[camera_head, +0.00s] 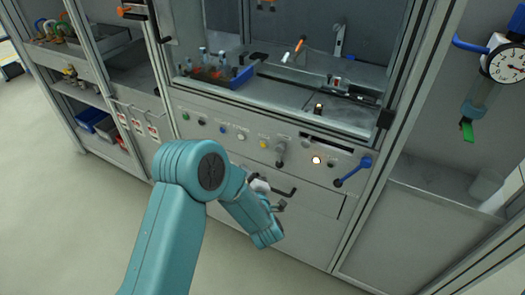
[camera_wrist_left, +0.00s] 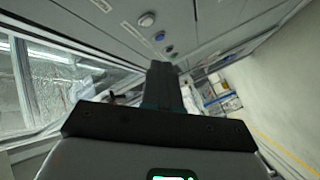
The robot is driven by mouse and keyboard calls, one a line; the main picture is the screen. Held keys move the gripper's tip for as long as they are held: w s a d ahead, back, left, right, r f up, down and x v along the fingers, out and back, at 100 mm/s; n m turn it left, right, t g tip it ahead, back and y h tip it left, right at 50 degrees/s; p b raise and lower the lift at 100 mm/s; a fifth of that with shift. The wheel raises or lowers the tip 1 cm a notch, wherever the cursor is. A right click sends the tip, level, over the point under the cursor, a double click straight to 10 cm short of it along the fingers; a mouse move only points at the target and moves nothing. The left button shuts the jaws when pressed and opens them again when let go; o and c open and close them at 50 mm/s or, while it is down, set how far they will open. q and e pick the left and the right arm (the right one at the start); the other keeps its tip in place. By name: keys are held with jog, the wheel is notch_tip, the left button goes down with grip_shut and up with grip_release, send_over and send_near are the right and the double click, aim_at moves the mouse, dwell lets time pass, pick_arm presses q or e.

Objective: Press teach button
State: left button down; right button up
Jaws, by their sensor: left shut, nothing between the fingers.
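A row of buttons runs along the grey control panel (camera_head: 210,112) in the head view: a green button (camera_head: 186,115), a dark one, a blue button (camera_head: 222,129), a white button (camera_head: 241,136), a yellow button (camera_head: 263,144) and a glowing white one (camera_head: 316,160). Their labels are too small to read, so I cannot tell which is the teach button. My left gripper (camera_head: 259,185) is partly hidden by my forearm, low in front of the panel. In the left wrist view its dark fingers (camera_wrist_left: 166,75) are shut and empty, apart from the white button (camera_wrist_left: 147,20) and blue button (camera_wrist_left: 160,36). My right gripper is out of view.
A blue lever (camera_head: 352,171) sticks out at the panel's right end. A selector knob (camera_head: 281,150) stands beside the yellow button. Above is an open work bay with a blue bin (camera_head: 242,77). A gauge (camera_head: 508,64) hangs at right. Floor at left is clear.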

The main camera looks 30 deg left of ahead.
aim_at(263, 145)
pick_arm(q)
jog(key=w, duration=0.8)
jog(key=shift+w+d+b, duration=0.2)
jog(key=shift+w+b, duration=0.2)
jog(key=shift+b, duration=0.05)
dwell(1.9)
jog(key=shift+w+b, duration=0.4)
jog(key=shift+w, duration=0.05)
